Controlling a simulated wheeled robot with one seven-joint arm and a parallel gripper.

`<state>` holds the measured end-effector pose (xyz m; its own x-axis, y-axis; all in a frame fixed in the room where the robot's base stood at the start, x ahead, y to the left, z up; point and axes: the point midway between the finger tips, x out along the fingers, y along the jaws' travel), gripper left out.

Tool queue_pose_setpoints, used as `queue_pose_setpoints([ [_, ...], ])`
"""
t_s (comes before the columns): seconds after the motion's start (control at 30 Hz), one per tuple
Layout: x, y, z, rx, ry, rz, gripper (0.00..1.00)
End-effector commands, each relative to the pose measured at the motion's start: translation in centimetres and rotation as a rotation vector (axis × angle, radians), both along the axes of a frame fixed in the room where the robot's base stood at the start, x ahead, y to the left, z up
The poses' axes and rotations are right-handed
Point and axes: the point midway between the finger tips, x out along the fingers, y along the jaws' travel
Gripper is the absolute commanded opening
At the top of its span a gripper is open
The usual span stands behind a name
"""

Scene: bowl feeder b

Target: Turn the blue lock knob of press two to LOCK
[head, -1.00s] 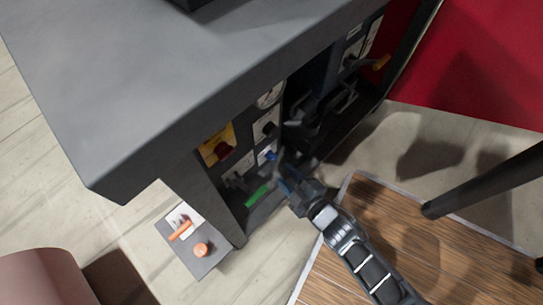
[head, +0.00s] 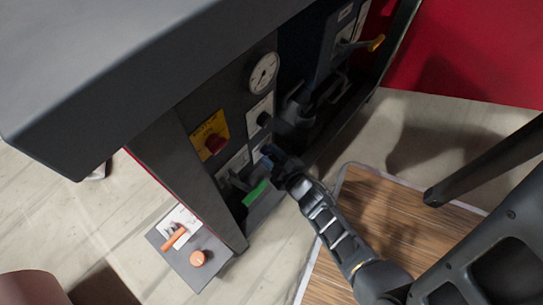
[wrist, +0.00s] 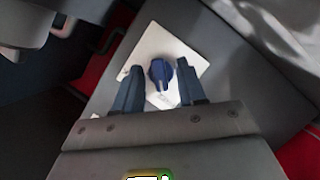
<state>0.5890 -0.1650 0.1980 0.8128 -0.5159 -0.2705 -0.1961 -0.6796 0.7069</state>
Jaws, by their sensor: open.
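The blue lock knob (wrist: 163,73) sits on a white label plate (wrist: 150,42) on the dark machine panel in the wrist view. Its print is too small to read. My gripper (wrist: 160,82) is open, with one finger on each side of the knob; I cannot tell whether either touches it. In the head view my gripper (head: 268,158) is low at the panel, and it mostly hides the knob.
A yellow plate with a red knob (head: 214,142), a round gauge (head: 263,73) and a green-handled lever (head: 255,193) are on the panel nearby. A box with orange controls (head: 190,248) stands lower left. A grey top (head: 130,75) overhangs the panel.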

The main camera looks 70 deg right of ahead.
Motion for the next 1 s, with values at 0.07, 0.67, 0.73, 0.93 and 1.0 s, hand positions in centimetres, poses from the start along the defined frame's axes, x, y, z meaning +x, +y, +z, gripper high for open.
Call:
queue_pose_setpoints([
  [0.07, 0.26, -0.14, -0.09, 0.0, -0.001, 0.001, 0.4],
  [0.67, 0.26, -0.13, -0.07, 0.0, 0.001, 0.001, 0.06],
  [0.73, 0.25, -0.13, -0.07, 0.001, 0.001, 0.001, 0.03],
  [0.93, 0.25, -0.13, 0.04, 0.017, -0.004, 0.001, 0.02],
  [1.0, 0.24, -0.1, 0.1, 0.032, -0.007, 0.003, 0.02],
])
